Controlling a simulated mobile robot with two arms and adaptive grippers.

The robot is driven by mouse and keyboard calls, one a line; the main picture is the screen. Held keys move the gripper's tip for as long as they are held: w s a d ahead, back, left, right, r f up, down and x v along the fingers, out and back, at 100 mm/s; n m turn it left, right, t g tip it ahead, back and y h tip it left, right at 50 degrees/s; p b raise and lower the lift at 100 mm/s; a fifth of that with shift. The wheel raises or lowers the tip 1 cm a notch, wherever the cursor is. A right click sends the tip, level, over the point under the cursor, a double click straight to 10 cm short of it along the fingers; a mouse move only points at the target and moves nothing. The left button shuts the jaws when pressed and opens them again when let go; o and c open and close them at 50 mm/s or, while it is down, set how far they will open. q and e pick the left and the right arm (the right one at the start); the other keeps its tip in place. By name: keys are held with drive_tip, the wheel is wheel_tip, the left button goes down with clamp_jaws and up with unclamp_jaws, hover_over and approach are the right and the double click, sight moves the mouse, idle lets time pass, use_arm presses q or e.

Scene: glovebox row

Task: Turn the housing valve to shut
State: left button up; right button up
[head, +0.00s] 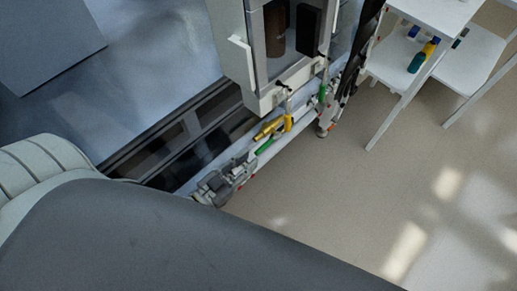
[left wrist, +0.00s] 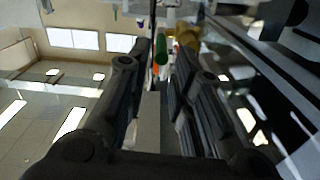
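A yellow valve-like part (head: 268,128) is on the pipework below the white glovebox housing in the head view. A green handle-like part (head: 265,146) lies close beside it. I cannot tell which of them is the housing valve's handle. My left gripper (head: 244,163) points up and right along the pipework, with the green part just past its tips. In the left wrist view its two dark fingers (left wrist: 165,62) stand apart with a gap between them. The green part (left wrist: 160,50) shows between the fingertips, and the yellow part (left wrist: 188,38) lies beyond them. My right gripper is not in view.
The white housing (head: 237,62) with a window stands just above the pipework. A second green handle (head: 322,92) sits farther right. A white shelf table (head: 437,14) holds several small bottles at the upper right. The floor (head: 350,190) at the lower right is clear.

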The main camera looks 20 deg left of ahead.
sight(258, 151)
use_arm(q)
drive_tip(key=x, duration=0.4)
drive_tip(key=shift+w, duration=0.1)
drive_tip(key=shift+w+d, duration=0.15)
drive_tip(key=shift+w, duration=0.2)
drive_tip(key=shift+f, duration=0.1)
drive_tip(key=c, duration=0.5)
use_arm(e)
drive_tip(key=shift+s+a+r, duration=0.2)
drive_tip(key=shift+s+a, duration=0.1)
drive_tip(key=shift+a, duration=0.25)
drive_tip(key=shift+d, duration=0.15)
